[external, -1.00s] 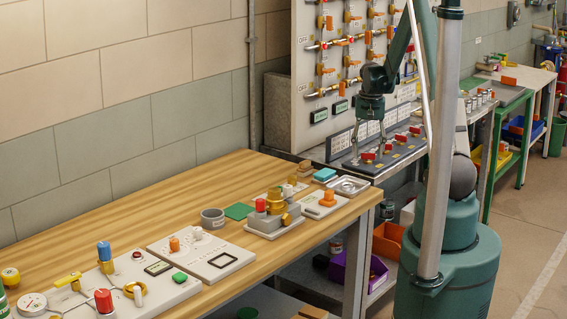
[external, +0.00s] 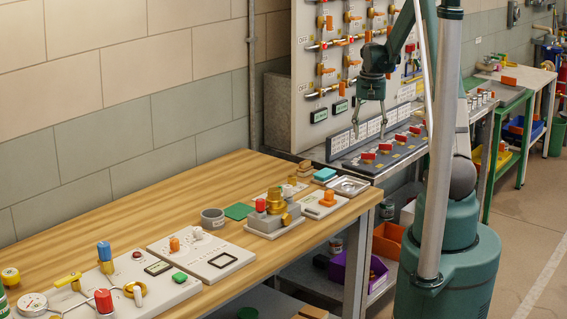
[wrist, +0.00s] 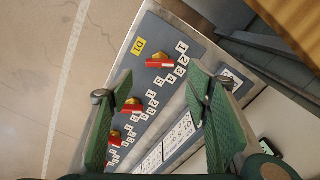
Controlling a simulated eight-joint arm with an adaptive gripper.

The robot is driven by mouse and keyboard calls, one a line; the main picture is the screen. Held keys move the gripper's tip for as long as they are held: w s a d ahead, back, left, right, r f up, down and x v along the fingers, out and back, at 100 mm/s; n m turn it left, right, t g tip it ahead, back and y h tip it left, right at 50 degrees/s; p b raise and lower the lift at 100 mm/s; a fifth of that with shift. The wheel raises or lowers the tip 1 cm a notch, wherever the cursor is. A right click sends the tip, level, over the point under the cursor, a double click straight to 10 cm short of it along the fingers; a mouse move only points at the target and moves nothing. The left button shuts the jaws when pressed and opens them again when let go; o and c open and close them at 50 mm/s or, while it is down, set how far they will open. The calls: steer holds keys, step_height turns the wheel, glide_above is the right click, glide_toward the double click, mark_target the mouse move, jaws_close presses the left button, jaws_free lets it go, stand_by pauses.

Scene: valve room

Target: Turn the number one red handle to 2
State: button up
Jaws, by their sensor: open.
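Red handles sit in a row on a dark grey panel (external: 345,162) with white number labels. The handle nearest the wooden table (external: 367,156) is also topmost in the wrist view (wrist: 160,62), beside a yellow label, D1 (wrist: 139,46). It has a red bar and a yellow-orange top. Its right end lies near the numbers 2 and 3; I cannot tell which it points to. My gripper (external: 369,130) hangs above the panel, open and empty, apart from the handles. In the wrist view its fingers (wrist: 160,88) are spread, with the nearest handle ahead between them.
Other red handles (wrist: 132,104) follow along the panel. An upright board (external: 325,55) with pipes and orange valves stands behind. A white label sheet (wrist: 180,135) lies beside the handles. The wooden table (external: 150,205) with several devices is at the left.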

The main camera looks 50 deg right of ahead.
steer(key=shift+r, duration=2.3)
steer(key=a+r+n+t, duration=0.15)
steer(key=a+r, duration=0.25)
steer(key=a, duration=0.5)
steer(key=s+a+r+n+t+h+b, duration=0.15)
steer(key=a+r, duration=0.25)
steer(key=a, duration=0.5)
steer(key=a+r+n+p, duration=0.1)
steer(key=a+r+n, duration=0.25)
steer(key=a, duration=0.55)
steer(key=s+a+n+t, duration=0.1)
steer(key=s+a, duration=0.3)
steer(key=a, duration=0.3)
steer(key=s+a+n+t+y+b, duration=0.1)
steer(key=s+a+n, duration=0.1)
steer(key=s+a, duration=0.2)
steer(key=s+a+n+t, duration=0.2)
steer(key=s+a, duration=0.3)
steer(key=a, duration=0.6)
steer(key=shift+b, duration=0.3)
steer(key=shift+s+n+y, duration=0.1)
steer(key=shift+n+y, duration=0.15)
steer(key=shift+c, duration=0.3)
